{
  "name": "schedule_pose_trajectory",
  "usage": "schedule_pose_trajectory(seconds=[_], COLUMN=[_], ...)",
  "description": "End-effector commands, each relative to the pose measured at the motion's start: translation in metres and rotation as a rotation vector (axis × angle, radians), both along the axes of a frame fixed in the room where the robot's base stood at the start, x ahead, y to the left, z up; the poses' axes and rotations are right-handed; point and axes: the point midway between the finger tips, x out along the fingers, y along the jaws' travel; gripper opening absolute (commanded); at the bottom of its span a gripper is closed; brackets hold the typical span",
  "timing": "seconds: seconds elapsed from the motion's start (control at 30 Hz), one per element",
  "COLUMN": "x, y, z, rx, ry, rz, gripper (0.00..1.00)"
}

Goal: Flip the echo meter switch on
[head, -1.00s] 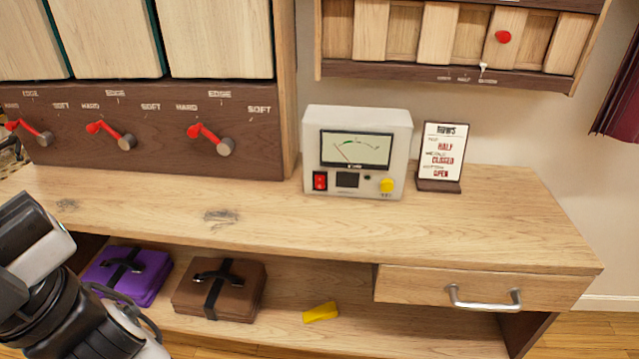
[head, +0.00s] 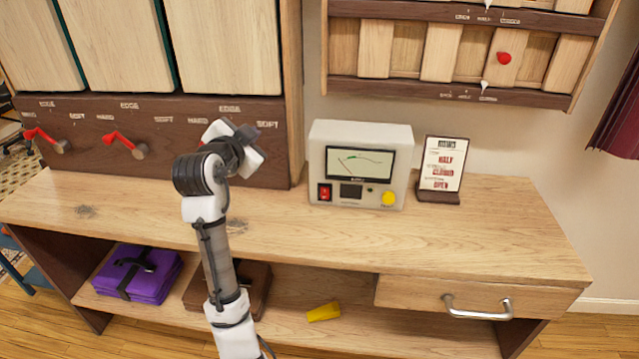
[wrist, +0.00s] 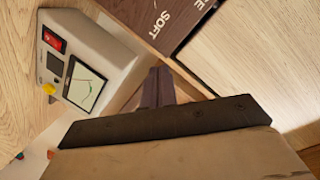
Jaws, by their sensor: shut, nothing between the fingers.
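The echo meter, a white box (head: 402,165) with a needle dial, stands on the wooden bench against the back wall. Its red rocker switch (head: 325,193) is at the lower left of its front, and a yellow knob (head: 389,199) is at the lower right. I cannot tell the rocker's position. My gripper (head: 262,127) is left of the meter, above the bench and apart from it, in front of the lever panel. In the wrist view, its dark fingers (wrist: 155,87) are together and empty. The meter (wrist: 128,65) and its red switch (wrist: 53,40) lie to their left there.
A sign (head: 441,165) stands right of the meter. A lever panel (head: 90,125) with red levers is at the left, and a shelf unit (head: 450,95) hangs above. The bench top (head: 320,232) in front of the meter is clear. A drawer handle (head: 477,310) sticks out below.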

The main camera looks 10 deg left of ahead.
Motion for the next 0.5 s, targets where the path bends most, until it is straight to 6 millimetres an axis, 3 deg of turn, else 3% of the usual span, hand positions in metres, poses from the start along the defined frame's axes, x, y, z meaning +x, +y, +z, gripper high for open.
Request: schedule_pose_trajectory(seconds=[0.1,0.2,0.33,0.5], x=[0.011,0.006,-0.005,-0.015], y=[-0.039,-0.064,-0.084,-0.094], z=[-0.04,-0.072,-0.099,-0.115], rx=[0.106,0.187,0.261,0.306], ry=[0.233,0.393,0.534,0.618], rz=[-0.197,-0.355,-0.515,-0.619], gripper=[0.0,0.0,0.0,0.0])
